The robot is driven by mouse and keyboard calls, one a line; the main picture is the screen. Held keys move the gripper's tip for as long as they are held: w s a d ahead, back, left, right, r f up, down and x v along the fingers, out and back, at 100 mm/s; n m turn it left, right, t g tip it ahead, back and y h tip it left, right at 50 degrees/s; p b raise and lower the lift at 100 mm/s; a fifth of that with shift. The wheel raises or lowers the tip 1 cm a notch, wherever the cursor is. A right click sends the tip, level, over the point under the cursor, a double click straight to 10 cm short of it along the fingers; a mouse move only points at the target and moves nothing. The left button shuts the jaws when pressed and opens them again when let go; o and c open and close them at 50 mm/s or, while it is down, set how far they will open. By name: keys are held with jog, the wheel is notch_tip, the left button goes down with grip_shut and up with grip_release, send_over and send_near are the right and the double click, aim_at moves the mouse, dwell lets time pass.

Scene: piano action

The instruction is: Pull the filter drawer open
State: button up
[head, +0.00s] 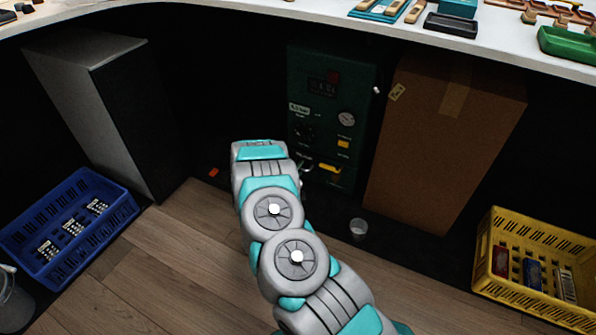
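A dark green machine (341,85) stands under the white counter in the head view. Its front has a small display, a round gauge, knobs and labels. A yellow handle (330,168) sits low on its front. I cannot tell for certain which part is the filter drawer, and no opened drawer shows. My arm (285,235) reaches up from the bottom of the picture to the machine's lower left. My gripper is hidden behind the arm's far end, so its contact with the machine cannot be seen.
A cardboard box (445,140) stands close to the machine's right. A clear cup (358,229) is on the floor before it. A yellow crate (530,295) is at right, a blue crate (115,218) at left, beside a grey-black cabinet (105,110). The white counter (330,22) overhangs.

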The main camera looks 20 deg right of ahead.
grip_shut()
dwell(1.3)
